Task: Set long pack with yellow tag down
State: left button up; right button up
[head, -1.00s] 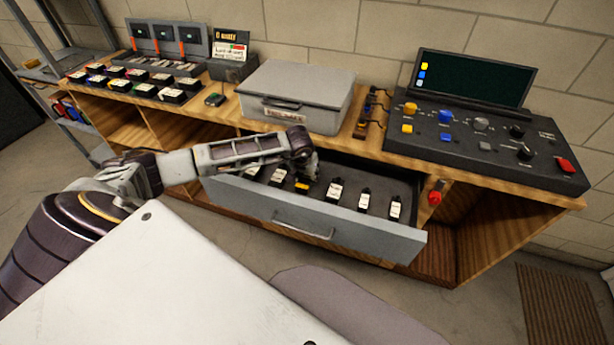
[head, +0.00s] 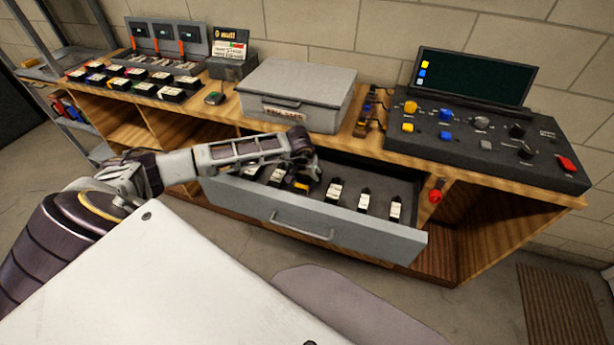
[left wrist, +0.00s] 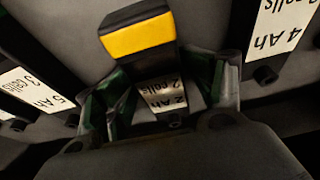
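The long pack with the yellow tag (head: 301,186) stands in the open grey drawer (head: 330,232), in a row of black packs. In the left wrist view the pack (left wrist: 139,37) shows its yellow end and a white label reading 2 Ah, 2 cells. My left gripper (head: 306,172) is down in the drawer just behind the pack. In the left wrist view its green-padded fingers (left wrist: 162,92) stand on both sides of the pack and look spread, with narrow gaps. The pack's lower end is partly hidden by the gripper. My right gripper is not in view.
Other labelled packs (head: 334,191) stand close on both sides in the drawer. A grey metal case (head: 297,92) sits on the bench above. A control console (head: 480,140) with a screen is at the right. Small packs (head: 130,82) and a charger rack fill the left.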

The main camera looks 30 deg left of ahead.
aim_at(304, 183)
pick_arm(q)
jog(key=shift+w+r, duration=0.1)
jog(key=shift+r, duration=0.15)
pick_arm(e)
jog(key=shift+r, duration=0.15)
pick_arm(q)
jog(key=shift+r+p, duration=0.4)
jog(key=shift+p, duration=0.1)
jog(key=v, duration=1.1)
jog(key=shift+r, duration=0.35)
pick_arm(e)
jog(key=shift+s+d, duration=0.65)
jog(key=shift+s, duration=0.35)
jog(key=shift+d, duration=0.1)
